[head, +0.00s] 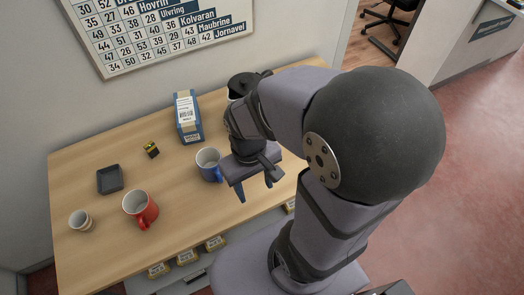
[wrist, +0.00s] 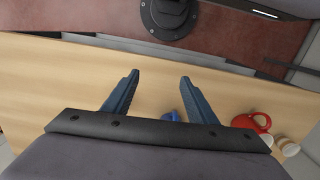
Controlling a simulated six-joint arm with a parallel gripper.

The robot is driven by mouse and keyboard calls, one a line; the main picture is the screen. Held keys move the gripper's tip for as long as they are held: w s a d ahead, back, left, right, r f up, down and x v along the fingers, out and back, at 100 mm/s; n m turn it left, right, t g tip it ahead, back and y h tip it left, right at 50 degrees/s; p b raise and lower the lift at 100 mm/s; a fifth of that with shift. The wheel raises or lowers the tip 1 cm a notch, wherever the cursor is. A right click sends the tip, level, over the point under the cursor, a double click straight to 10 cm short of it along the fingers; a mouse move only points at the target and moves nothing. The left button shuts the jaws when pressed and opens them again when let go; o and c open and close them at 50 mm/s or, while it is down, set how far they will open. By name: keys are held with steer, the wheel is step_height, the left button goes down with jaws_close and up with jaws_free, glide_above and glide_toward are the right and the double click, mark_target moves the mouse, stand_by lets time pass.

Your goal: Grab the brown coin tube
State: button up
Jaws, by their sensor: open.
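I cannot make out a brown coin tube in either view; part of the counter is hidden behind my arm in the head view. My gripper (head: 255,188) is above the right part of the wooden counter (head: 185,225), just right of a blue mug (head: 208,167). In the wrist view my gripper (wrist: 158,82) has its two blue fingers spread wide apart, with only bare counter between their tips. The blue mug (wrist: 172,116) shows partly there, behind the gripper's crossbar.
A red mug (head: 141,209), pale cups (head: 80,220), a dark square tray (head: 110,179) and a small black-and-yellow item (head: 152,150) stand on the left. A blue-and-white box (head: 188,118) and a black-lidded container (head: 240,84) are at the back. The front middle is clear.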

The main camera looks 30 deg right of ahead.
steer(key=s+d+f+n+g+h+b, duration=0.1)
steer(key=s+d+f+n+g+h, duration=0.35)
steer(key=s+d, duration=0.2)
steer(key=w+d+r+n+t+h, duration=0.1)
steer(key=w+d+r+n+h, duration=0.1)
steer(key=d+n+h, duration=0.5)
steer(key=w+a+f+n+t+b, duration=0.1)
steer(key=w+a+f+n+t, duration=0.1)
steer(key=w+n+t, duration=0.2)
steer(key=w+a+f+n+t+b, duration=0.1)
steer(key=w+a+f+n+t, duration=0.1)
steer(key=w+n+t, duration=0.3)
steer(key=w+a+f+n+t+h, duration=0.1)
steer(key=w+a+f+n+t, duration=0.1)
steer(key=w+n+t, duration=0.3)
steer(key=shift+w+n+t+b, duration=0.25)
steer(key=shift+t+b, duration=0.15)
steer(key=shift+t, duration=0.95)
steer(key=shift+f+n, duration=0.2)
steer(key=shift+n, duration=0.1)
